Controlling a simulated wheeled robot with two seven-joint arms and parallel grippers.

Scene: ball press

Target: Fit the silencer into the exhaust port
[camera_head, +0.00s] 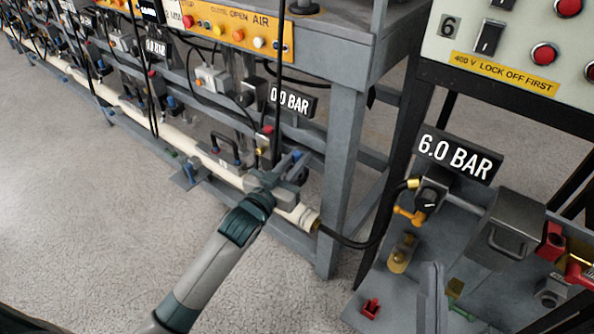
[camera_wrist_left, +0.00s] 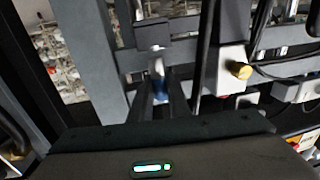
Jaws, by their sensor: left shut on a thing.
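My left gripper (camera_head: 294,168) is beside the grey press frame, near its right leg. In the left wrist view the fingers (camera_wrist_left: 160,95) are shut on a small blue piece (camera_wrist_left: 159,82), which looks like the silencer. It shows only in part, as a blue spot at the fingertips (camera_head: 297,156) in the head view. A dark block (camera_wrist_left: 153,35) is just beyond the fingers. I cannot make out the exhaust port or whether the silencer touches it. A grey upright shape (camera_head: 432,298) at the bottom edge may be part of my right gripper; its jaws cannot be judged.
The grey press frame (camera_head: 343,170) carries a "0.0 BAR" sign (camera_head: 293,101) and an orange button panel (camera_head: 238,30). A pale pipe (camera_head: 228,178) runs low along it. A black hose (camera_head: 350,243) leads right to fittings beneath a "6.0 BAR" sign (camera_head: 459,154). Open floor (camera_head: 90,230) is at left.

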